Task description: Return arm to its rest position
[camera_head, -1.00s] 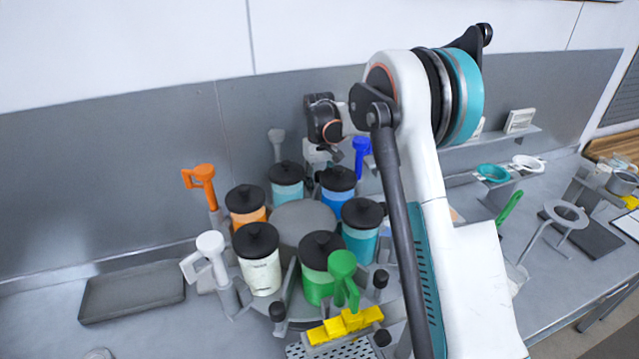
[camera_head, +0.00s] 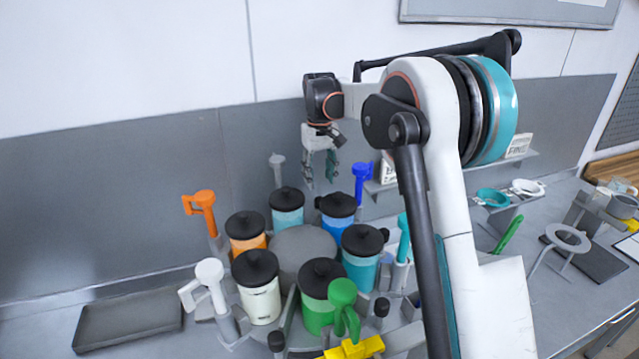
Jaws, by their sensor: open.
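My arm rises from the lower right and bends over at the teal-ringed joint. My gripper (camera_head: 320,172) hangs at its far end, pointing down, with its fingers apart and nothing seen between them. It is in front of the grey back wall, above the far side of the ring of lidded drums. Below it are the light teal drum (camera_head: 287,213) and the blue drum (camera_head: 337,217). The gripper appears clear of both. My forearm is partly hidden behind the elbow joint.
Orange (camera_head: 203,212), white (camera_head: 214,285), green (camera_head: 345,308) and blue (camera_head: 361,181) handled tools stand around the drums. An empty grey tray (camera_head: 128,319) lies at left. A shelf with a teal ring (camera_head: 492,198) is at right.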

